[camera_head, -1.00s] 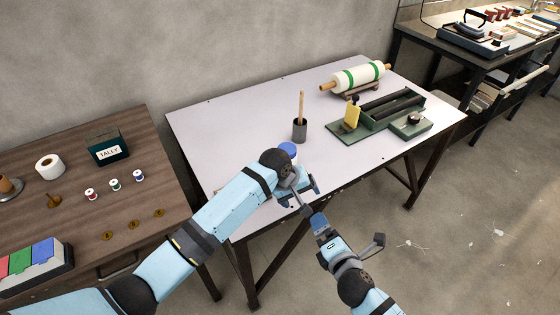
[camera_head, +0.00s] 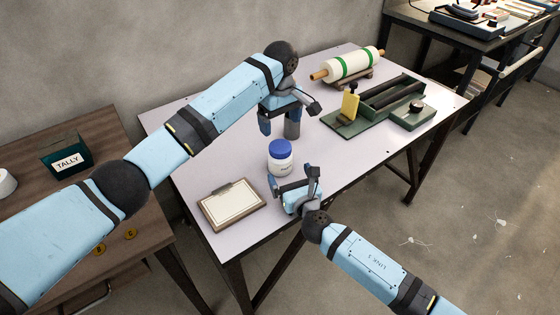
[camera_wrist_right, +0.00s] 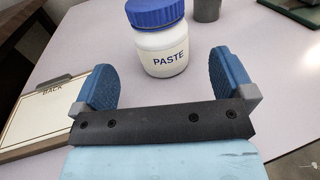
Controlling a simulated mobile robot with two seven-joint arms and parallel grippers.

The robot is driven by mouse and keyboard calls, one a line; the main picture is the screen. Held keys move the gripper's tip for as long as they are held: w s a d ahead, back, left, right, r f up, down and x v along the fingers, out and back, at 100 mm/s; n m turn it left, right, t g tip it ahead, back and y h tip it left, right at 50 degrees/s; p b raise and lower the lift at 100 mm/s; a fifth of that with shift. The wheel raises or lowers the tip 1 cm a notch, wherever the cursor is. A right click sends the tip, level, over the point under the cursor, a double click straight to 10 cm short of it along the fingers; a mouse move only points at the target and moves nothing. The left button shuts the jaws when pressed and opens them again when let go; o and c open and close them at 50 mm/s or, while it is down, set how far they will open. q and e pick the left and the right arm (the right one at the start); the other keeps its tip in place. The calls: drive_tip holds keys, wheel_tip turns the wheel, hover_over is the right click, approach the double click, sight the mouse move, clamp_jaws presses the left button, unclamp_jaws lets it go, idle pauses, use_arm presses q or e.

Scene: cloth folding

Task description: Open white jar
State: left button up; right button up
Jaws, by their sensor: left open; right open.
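The white jar (camera_head: 280,163) with a blue lid (camera_head: 280,148) stands upright on the pale table. In the right wrist view the jar (camera_wrist_right: 162,52) reads "PASTE", its blue lid (camera_wrist_right: 154,11) is on, and the top is cut off by the frame edge. My right gripper (camera_head: 293,180) is open on the near side of the jar. Its two blue fingers point toward the jar, which stands beyond the fingertips. My left gripper (camera_head: 289,115) is open and empty, behind and above the jar, in front of a grey cup.
A clipboard (camera_head: 232,205) lies left of the jar. The grey cup (camera_head: 293,127) is partly hidden by my left gripper. A green tray (camera_head: 375,108) and a white roll (camera_head: 350,63) are further back right. A wooden table (camera_head: 120,220) stands at left.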

sight(284, 164)
drive_tip(key=x, duration=0.7)
drive_tip(key=shift+w+a, duration=0.15)
drive_tip(key=shift+w, duration=0.2)
